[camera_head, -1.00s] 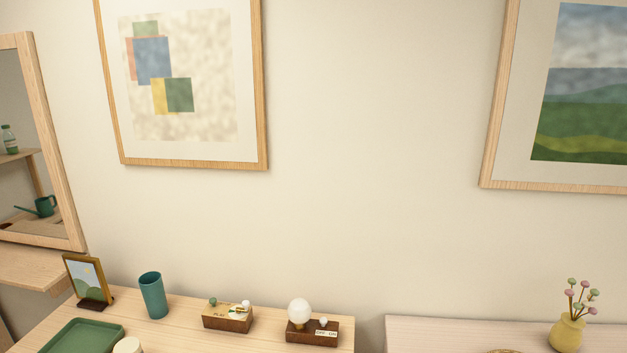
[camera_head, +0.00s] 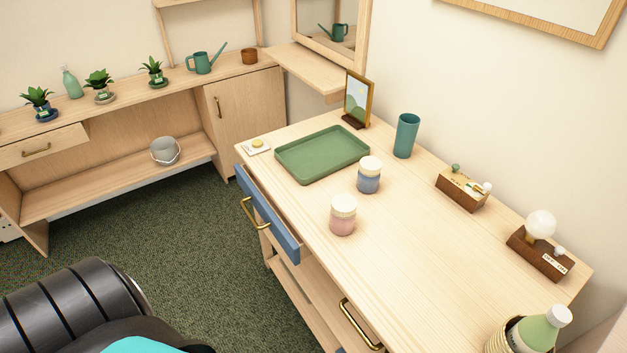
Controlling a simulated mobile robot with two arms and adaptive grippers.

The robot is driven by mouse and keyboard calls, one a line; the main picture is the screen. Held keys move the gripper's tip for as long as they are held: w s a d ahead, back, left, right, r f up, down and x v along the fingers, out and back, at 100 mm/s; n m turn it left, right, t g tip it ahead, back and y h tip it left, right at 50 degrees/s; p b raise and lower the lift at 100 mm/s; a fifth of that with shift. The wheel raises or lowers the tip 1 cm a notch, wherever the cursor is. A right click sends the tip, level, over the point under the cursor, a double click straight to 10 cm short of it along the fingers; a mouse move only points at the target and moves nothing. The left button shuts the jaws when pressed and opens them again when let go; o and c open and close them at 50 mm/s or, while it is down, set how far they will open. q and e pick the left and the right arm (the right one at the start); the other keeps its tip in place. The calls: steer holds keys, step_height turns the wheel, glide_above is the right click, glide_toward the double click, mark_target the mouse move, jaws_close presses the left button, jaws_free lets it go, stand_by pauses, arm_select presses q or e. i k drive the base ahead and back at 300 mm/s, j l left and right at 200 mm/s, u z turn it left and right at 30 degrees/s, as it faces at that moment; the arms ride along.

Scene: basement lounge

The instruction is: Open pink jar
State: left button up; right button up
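The pink jar (camera_head: 342,222) stands upright on the light wooden dresser top, near its front edge. It has a cream lid (camera_head: 344,205), which sits on the jar. A similar blue jar (camera_head: 369,182) with a cream lid stands just behind it, apart from it. Neither of my grippers shows in the head view. Only a dark, ribbed part of my own arm and a teal part show at the lower left, well away from the jar.
A green tray (camera_head: 322,155), a teal cup (camera_head: 406,136), a picture frame (camera_head: 358,98), a music box (camera_head: 462,188) and a lamp (camera_head: 539,243) stand on the dresser. A green bottle (camera_head: 537,328) is at lower right. A blue drawer (camera_head: 268,213) sticks out in front.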

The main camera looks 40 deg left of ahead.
mark_target(340, 226)
steer(key=u, duration=0.9)
